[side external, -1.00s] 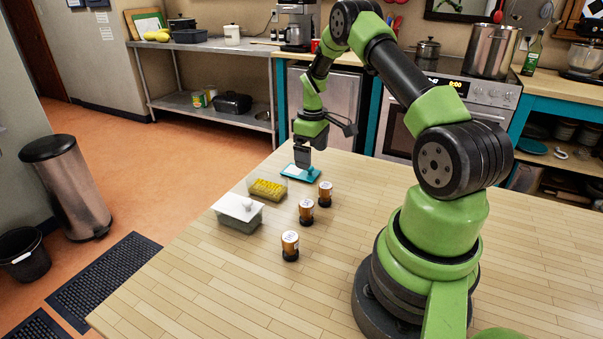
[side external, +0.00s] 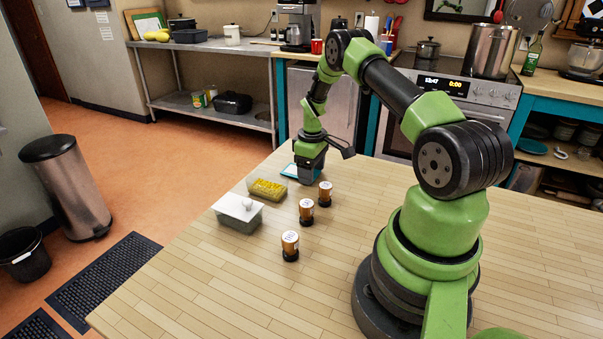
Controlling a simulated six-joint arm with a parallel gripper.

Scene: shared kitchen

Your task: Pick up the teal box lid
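The teal box lid (side external: 290,171) lies flat near the far left edge of the wooden table. Only its left part shows; my gripper covers the rest. My gripper (side external: 311,180) is down at the lid, pointing downward. Its fingertips are hard to make out, so I cannot tell whether it is touching or holding the lid. The clear box with yellow contents (side external: 268,189) stands open just in front and left of the lid. A second box with a white lid (side external: 239,212) stands nearer the camera.
Amber jars with white tops stand in a row to the right of the boxes: a far one (side external: 325,194), a middle one (side external: 306,211) and a near one (side external: 290,246). The wooden table's (side external: 230,290) near part is clear.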

